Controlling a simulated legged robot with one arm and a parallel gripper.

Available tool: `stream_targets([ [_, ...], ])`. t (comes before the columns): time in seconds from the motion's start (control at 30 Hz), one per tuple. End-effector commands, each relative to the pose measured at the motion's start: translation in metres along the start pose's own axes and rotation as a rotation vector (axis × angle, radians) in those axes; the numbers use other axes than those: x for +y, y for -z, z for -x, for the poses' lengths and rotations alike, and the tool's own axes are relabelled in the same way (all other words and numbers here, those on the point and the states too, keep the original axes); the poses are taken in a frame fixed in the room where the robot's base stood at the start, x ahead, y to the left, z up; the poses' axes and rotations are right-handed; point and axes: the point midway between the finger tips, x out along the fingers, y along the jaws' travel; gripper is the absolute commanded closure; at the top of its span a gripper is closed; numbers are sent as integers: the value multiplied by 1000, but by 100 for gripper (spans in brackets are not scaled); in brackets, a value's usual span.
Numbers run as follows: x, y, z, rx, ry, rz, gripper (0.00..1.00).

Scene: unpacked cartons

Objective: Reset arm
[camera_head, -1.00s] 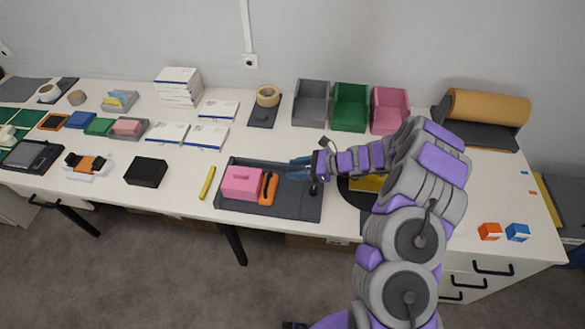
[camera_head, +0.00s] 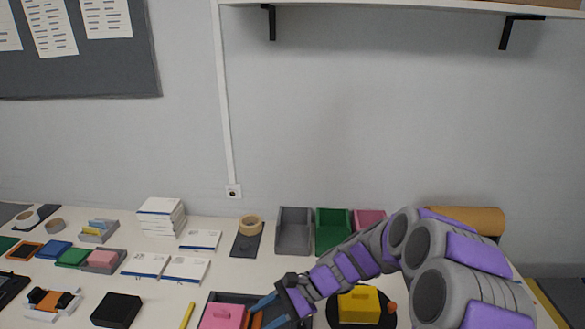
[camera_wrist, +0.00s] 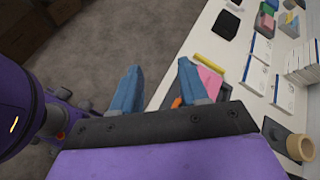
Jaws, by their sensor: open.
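My gripper (camera_head: 266,311) is low in the head view, its two blue fingers pointing left and down over the dark grey tray (camera_head: 238,297). In the wrist view my gripper (camera_wrist: 158,72) shows its fingers spread, with nothing between them. In the head view a pink block (camera_head: 222,319) lies in the tray, left of the fingers, with an orange tool (camera_head: 256,321) beside it, partly hidden. The pink block also shows behind the right finger in the wrist view (camera_wrist: 210,82). My arm reaches in from the right.
A yellow block (camera_head: 359,305) sits on a black round base below my arm. Grey (camera_head: 294,232), green (camera_head: 332,232) and pink (camera_head: 368,219) bins stand behind it. A tape roll (camera_head: 250,226) and white boxes (camera_head: 160,218) are further left. A shelf (camera_head: 400,13) hangs above.

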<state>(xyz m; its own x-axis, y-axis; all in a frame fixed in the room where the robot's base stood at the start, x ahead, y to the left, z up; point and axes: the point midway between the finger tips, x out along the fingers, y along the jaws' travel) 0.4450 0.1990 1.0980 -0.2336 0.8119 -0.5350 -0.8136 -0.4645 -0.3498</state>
Motion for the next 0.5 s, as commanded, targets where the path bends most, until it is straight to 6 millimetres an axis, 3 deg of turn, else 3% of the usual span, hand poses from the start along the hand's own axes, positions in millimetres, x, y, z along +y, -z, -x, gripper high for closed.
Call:
stream_targets([
  [0.03, 9, -16, 5, 20, -32, 54, 56],
  [0.2, 47, -53, 18, 86, -154, 214, 56],
  [0.5, 122, -96, 49, 228, -376, 454, 56],
])
